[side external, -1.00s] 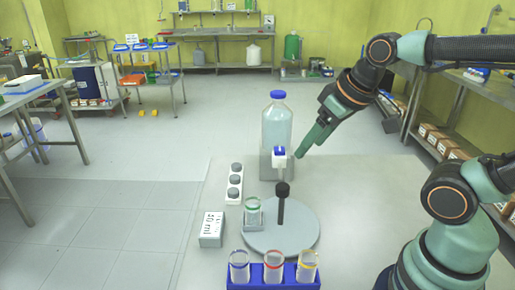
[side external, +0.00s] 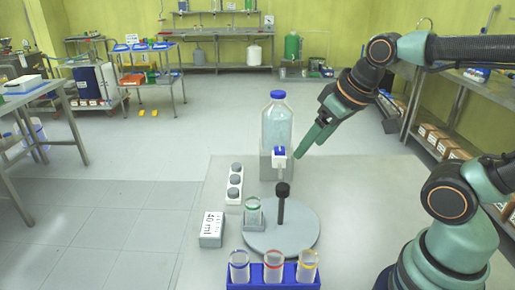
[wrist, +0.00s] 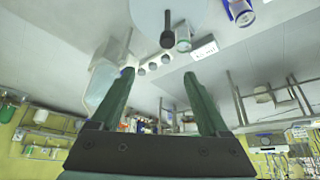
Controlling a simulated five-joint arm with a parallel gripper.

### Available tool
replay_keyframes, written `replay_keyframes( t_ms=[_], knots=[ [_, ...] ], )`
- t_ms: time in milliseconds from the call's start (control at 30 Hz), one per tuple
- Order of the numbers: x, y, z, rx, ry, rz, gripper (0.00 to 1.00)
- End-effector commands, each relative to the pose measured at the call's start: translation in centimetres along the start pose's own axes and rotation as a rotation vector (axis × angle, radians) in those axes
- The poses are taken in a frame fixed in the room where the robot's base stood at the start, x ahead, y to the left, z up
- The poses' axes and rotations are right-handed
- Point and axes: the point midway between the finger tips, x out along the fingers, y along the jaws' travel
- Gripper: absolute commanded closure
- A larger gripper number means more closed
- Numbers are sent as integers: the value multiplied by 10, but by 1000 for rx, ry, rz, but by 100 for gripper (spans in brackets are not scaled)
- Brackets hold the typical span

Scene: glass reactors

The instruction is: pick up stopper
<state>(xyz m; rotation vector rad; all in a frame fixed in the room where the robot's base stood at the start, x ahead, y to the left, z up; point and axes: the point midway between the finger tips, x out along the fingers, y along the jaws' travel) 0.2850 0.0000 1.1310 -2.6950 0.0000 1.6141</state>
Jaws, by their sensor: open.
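My gripper (side external: 301,154) is in the air right of the large bottle, tilted down to the left. In the wrist view its two green fingers (wrist: 210,76) are wide apart with nothing between them.
A large clear bottle (side external: 277,127) with a blue cap stands behind the white dispenser (side external: 279,158). A round grey plate (side external: 267,240) carries a black-topped post (side external: 282,206) and a green-ringed beaker (side external: 253,214). A blue rack (side external: 270,275) holds three vials. The table's right side is clear.

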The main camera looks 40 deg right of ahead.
Motion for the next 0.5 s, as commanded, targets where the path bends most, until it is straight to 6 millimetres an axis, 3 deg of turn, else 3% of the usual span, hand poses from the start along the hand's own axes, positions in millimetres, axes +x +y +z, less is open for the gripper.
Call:
replay_keyframes(
  t_ms=[267,500],
  knots=[
    [0,0,-2,-14,-4,0,21],
    [6,-3,-35,-234,-79,-13,21]
  ],
)
